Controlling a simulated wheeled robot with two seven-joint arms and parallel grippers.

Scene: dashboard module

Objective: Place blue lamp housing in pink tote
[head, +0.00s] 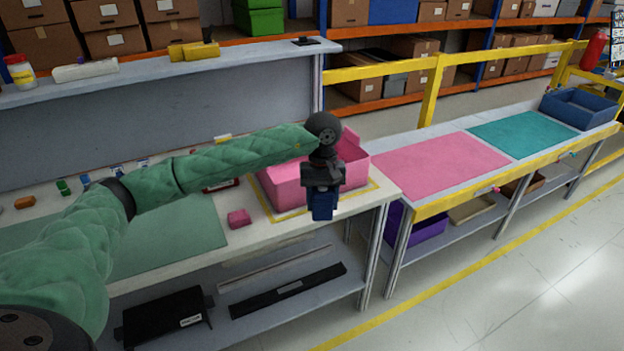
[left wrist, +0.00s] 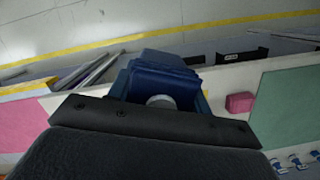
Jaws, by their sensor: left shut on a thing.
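The blue lamp housing (head: 322,204) hangs below my left gripper (head: 322,184), which is shut on it. In the left wrist view the housing (left wrist: 160,80) shows beyond the dark gripper body, with a pale round part on it. The pink tote (head: 284,190) stands on the near workbench, inside a yellow outline. In the head view my gripper and the housing overlap the tote's front right part and the bench's front edge. Whether the housing is over the tote or in front of it, I cannot tell. My right gripper is not in view.
A small pink block (head: 239,218) lies left of the tote, by a green mat (head: 170,240). A second table with a pink mat (head: 440,165), a teal mat (head: 520,134) and a blue tote (head: 580,108) stands to the right. A shelf (head: 160,68) runs above the bench's back.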

